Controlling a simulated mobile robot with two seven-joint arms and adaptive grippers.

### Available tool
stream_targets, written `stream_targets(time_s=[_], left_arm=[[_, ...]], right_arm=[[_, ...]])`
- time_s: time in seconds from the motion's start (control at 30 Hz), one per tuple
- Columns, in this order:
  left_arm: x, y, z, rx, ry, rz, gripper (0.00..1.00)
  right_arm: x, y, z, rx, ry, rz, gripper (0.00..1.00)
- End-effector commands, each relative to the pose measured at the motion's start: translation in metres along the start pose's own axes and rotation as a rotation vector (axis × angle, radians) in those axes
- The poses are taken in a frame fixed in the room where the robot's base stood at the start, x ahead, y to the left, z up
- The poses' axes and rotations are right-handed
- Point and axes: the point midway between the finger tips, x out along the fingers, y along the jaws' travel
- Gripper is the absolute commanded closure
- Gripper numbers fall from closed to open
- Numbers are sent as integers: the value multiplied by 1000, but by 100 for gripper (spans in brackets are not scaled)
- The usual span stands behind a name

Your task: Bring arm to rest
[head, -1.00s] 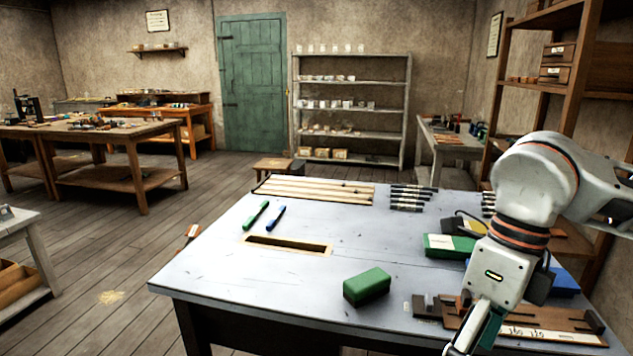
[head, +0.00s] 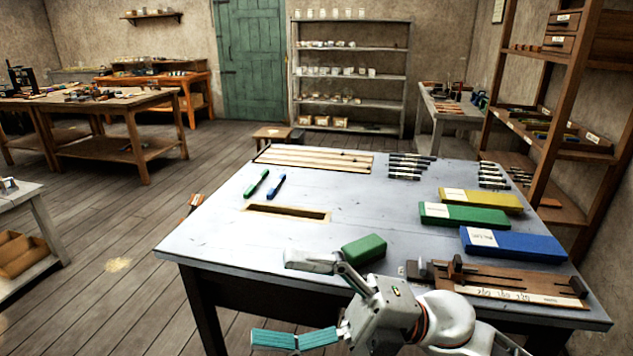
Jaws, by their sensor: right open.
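My right gripper (head: 273,299) is at the bottom middle of the head view, in front of the table's near edge. Its two fingers point left and are spread wide apart, with nothing between them. One finger is grey, and the lower one shows a teal pad. My right arm comes in from the bottom right. The grey worktable (head: 225,235) lies behind the gripper. A small green block (head: 364,249) sits on the table just beyond the gripper; I cannot tell whether they touch. My left gripper does not show.
Yellow (head: 481,201), green (head: 463,215) and blue (head: 512,244) boxes lie at the table's right. A wooden fixture (head: 500,279) is near the right front. A green marker (head: 256,184) and a blue marker (head: 276,187) lie left, by a slot.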

Motion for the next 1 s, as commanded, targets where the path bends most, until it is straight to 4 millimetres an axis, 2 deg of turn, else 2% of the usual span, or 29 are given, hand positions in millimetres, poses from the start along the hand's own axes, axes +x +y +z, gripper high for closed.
stream_targets(time_s=[0.17, 0.27, 0.4, 0.5, 0.57, 0.67, 0.8, 0.9, 1.0], left_arm=[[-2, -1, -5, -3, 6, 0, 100], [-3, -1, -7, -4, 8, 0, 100], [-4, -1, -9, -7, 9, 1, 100], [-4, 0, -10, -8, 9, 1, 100], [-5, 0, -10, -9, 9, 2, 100], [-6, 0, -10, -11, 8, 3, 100], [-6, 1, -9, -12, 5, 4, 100], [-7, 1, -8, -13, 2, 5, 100], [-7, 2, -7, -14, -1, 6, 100]], right_arm=[[-37, -9, 52, 191, -316, 208, 12], [-72, -29, 78, 305, -505, 298, 12], [-136, -76, 101, 479, -781, 394, 12], [-188, -122, 102, 609, -982, 441, 12], [-217, -151, 96, 684, -1095, 458, 12], [-263, -200, 76, 805, -1269, 476, 12], [-319, -264, 31, 966, -1490, 482, 12], [-349, -302, -7, 1066, -1622, 474, 12], [-370, -329, -40, 1143, -1720, 464, 12]])
